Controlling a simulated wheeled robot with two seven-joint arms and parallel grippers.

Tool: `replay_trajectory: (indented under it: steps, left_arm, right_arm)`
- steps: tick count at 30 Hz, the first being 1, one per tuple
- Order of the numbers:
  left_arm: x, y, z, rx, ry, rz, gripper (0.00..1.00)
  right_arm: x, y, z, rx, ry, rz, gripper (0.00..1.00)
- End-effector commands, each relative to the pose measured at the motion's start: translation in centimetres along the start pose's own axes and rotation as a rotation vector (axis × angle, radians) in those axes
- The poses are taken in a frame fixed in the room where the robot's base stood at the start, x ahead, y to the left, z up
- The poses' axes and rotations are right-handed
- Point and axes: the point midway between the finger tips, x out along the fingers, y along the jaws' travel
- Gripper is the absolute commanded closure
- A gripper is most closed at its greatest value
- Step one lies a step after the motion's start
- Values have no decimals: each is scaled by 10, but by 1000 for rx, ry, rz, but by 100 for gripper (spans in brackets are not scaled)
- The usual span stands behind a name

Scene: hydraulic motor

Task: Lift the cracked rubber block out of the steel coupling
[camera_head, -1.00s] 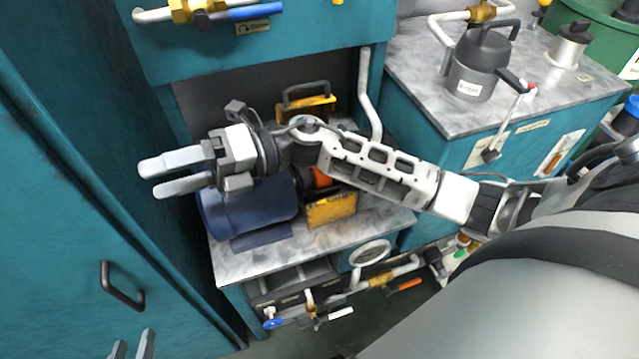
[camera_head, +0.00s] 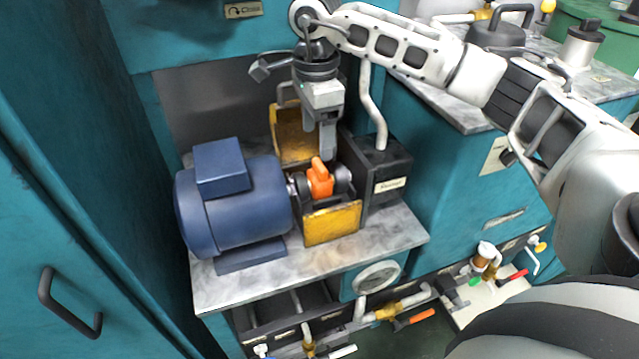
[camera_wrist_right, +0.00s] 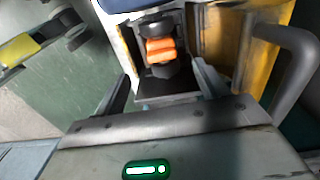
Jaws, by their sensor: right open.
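The orange rubber block (camera_head: 320,178) sits in the dark steel coupling (camera_head: 343,178), between the blue motor and the black pump housing. In the right wrist view the block (camera_wrist_right: 161,50) lies across the dark coupling, ahead of the fingers. Cracks cannot be made out. My right gripper (camera_head: 328,152) points down just above and slightly behind the block, empty. In the right wrist view its open fingers (camera_wrist_right: 163,82) stand apart on either side of the coupling's line. My left gripper is not in view.
The blue motor (camera_head: 235,205) stands left of the coupling. A raised yellow guard (camera_head: 296,135) is behind it and a yellow front plate (camera_head: 332,223) before it. The black pump housing (camera_head: 388,170) and its pipe close the right side. The marble shelf (camera_head: 235,285) has bare space in front.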

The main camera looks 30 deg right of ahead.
Motion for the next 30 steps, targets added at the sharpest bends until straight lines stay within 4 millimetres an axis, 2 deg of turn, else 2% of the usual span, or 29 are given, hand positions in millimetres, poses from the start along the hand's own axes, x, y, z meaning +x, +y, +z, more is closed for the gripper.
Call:
replay_trajectory:
  steps: [1,6,14,21,24,30]
  left_arm:
    - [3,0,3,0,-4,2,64]
    - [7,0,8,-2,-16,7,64]
    - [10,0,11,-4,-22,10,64]
    - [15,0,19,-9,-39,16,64]
    - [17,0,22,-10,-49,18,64]
    - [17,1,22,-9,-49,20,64]
  right_arm:
    - [14,1,0,0,0,3,27]
    - [42,0,1,0,-2,2,27]
    - [61,0,1,-1,-2,0,27]
    - [97,-1,1,-1,-2,2,27]
    - [104,-2,2,-1,-4,0,27]
    - [106,-2,2,-1,-4,-1,27]
